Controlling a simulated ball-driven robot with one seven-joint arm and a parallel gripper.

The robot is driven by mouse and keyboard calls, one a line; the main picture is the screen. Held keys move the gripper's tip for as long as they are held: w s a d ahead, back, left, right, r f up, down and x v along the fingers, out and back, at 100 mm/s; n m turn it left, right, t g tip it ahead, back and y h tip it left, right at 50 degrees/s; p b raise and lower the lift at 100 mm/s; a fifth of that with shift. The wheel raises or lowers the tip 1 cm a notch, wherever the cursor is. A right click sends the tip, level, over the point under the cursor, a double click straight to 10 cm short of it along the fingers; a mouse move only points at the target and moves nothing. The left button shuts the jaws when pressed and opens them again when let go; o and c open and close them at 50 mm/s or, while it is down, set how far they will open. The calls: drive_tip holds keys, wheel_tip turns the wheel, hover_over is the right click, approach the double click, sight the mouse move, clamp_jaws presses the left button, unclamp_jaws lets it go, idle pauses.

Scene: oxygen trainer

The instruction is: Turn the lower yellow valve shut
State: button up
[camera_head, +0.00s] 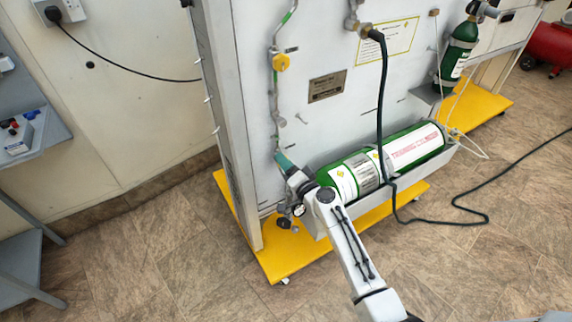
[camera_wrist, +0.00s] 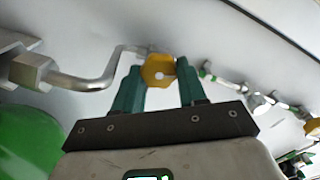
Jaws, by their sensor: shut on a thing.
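The lower yellow valve (camera_wrist: 158,71) is a small faceted knob on the pipe, between the two green fingers of my gripper (camera_wrist: 160,75) in the wrist view. My gripper is shut on it, with a finger on each side. In the head view my gripper (camera_head: 283,160) reaches the lower part of the trainer panel (camera_head: 335,118), and the lower valve is hidden there behind the fingers. Another yellow valve (camera_head: 281,62) sits higher on the same pipe, clear of my gripper.
A large green cylinder (camera_head: 402,150) lies in a cradle right of my gripper. A black hose (camera_head: 382,105) hangs in front of the panel and trails over the floor. The yellow base (camera_head: 285,258) is below. Open floor lies at the front left.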

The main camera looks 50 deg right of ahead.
idle(0.3)
drive_tip(key=o, duration=1.1)
drive_tip(key=shift+c, duration=0.2)
drive_tip(key=v, duration=1.1)
drive_tip(key=shift+b, duration=0.35)
